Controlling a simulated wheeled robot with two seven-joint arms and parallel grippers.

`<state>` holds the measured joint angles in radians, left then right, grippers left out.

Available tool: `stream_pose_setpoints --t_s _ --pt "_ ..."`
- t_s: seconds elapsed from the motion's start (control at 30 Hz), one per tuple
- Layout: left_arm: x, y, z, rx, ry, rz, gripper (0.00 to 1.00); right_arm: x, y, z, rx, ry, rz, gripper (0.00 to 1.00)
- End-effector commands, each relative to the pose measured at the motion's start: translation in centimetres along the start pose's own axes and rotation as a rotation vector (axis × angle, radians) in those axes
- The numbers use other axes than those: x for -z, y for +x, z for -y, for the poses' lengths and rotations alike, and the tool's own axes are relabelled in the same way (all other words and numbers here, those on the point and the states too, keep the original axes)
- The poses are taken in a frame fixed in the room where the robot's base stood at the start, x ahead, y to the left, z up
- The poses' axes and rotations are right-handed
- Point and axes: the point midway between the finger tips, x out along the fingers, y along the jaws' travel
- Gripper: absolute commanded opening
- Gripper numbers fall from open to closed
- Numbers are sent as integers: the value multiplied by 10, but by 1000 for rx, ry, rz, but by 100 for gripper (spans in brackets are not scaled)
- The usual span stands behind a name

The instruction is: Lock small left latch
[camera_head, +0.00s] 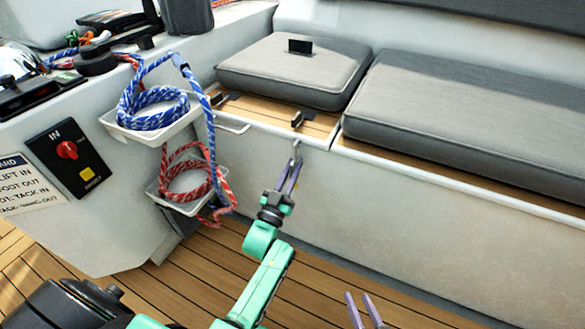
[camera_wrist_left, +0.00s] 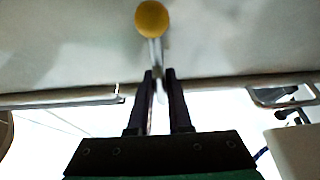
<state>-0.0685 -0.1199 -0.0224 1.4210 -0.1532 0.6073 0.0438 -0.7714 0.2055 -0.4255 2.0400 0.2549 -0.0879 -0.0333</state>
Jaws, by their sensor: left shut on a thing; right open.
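In the head view, my left gripper (camera_head: 292,165) reaches up to the front edge of the small bench seat. Its fingers are at a small metal latch (camera_head: 296,148) on that edge, just below a dark bracket (camera_head: 298,119). In the left wrist view, a thin metal rod with a yellow ball knob (camera_wrist_left: 152,19) runs down to my left gripper (camera_wrist_left: 160,78). The fingers are shut on the rod below the knob. My right gripper (camera_head: 363,312) is open and empty at the bottom of the head view, away from the bench.
A grey cushion (camera_head: 295,72) lies on the bench left of a longer cushion (camera_head: 470,120). A wire handle (camera_head: 233,126) sits left of the latch. Blue rope (camera_head: 152,118) and red rope (camera_head: 190,185) hang coiled in trays at left. The wooden floor below is clear.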

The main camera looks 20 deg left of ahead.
Motion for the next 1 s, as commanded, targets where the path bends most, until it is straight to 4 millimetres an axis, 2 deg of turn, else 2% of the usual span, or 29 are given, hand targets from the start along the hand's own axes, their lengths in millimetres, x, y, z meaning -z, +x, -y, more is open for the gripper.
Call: stream_pose_setpoints --t_s 0.3,0.33,0.37,0.4,0.77,0.87,1.0 --pt "-2 -1 0 1 -7 4 0 0 0 0 -1 0 1 50" --pt "-2 -1 0 2 -7 4 29 0 0 0 -1 0 1 50" --pt "-2 -1 0 1 -6 4 40 0 0 0 -1 0 1 50" --pt "-2 -1 0 1 -6 3 45 0 0 0 -1 0 1 50" --pt "0 -4 0 1 -4 2 45 2 -1 0 -1 -1 0 50" --pt "0 -17 0 1 -4 4 45 5 -3 1 -1 -2 6 50" --pt "1 -49 0 2 -4 6 45 12 -6 5 1 -6 19 50"
